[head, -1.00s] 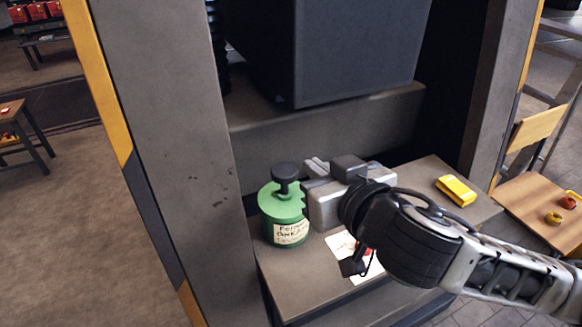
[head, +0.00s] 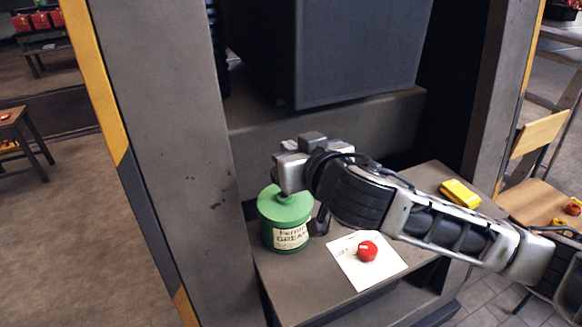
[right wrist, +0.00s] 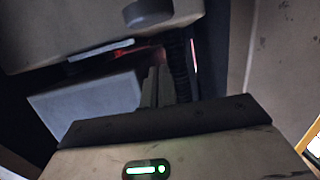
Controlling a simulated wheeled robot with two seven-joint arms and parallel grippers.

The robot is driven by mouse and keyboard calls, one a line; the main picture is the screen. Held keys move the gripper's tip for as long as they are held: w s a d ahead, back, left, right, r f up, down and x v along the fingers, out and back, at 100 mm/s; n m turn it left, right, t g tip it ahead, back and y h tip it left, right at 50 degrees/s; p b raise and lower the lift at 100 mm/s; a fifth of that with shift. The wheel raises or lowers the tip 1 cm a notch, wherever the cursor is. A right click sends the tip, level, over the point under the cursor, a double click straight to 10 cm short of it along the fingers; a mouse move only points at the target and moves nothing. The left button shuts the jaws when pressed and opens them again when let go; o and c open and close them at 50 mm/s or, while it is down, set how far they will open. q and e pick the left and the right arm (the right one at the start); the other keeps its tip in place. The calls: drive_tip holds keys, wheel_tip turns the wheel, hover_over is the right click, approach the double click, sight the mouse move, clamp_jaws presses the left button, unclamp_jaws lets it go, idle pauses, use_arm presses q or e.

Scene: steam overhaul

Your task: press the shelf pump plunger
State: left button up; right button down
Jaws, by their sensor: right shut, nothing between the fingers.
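The shelf pump is a green canister (head: 286,222) with a paper label reading "GREASE", standing upright on the shelf (head: 290,278) in the head view. The black plunger knob on top is hidden behind my right gripper (head: 289,170). Only a green neck shows just under the gripper. My right gripper is over the canister's top, with its arm coming from the right. In the right wrist view its fingers (right wrist: 158,86) are together and empty. I cannot tell whether it touches the plunger. My left gripper is not in view.
A white sheet (head: 350,272) with a red round thing (head: 367,251) lies right of the canister. A yellow block (head: 460,194) is farther right. A grey post (head: 175,150) stands left, and a big dark box (head: 345,50) is above and behind.

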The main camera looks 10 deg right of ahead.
drive_tip(key=f, duration=0.3)
drive_tip(key=shift+w+f, duration=0.2)
drive_tip(key=shift+f, duration=0.05)
drive_tip(key=shift+a+f, duration=0.1)
drive_tip(key=shift+f, duration=0.25)
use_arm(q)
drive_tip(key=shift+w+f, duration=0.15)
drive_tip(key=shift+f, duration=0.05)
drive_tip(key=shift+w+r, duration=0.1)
use_arm(e)
wheel_tip(320, 180, down, 4)
drive_tip(key=shift+s+r+b, duration=0.1)
drive_tip(key=shift+r+b, duration=0.15)
drive_tip(key=shift+b, duration=1)
drive_tip(key=shift+f, duration=0.2)
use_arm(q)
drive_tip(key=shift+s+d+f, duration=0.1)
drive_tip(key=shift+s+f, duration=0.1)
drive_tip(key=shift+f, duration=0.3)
use_arm(e)
drive_tip(key=shift+r, duration=0.1)
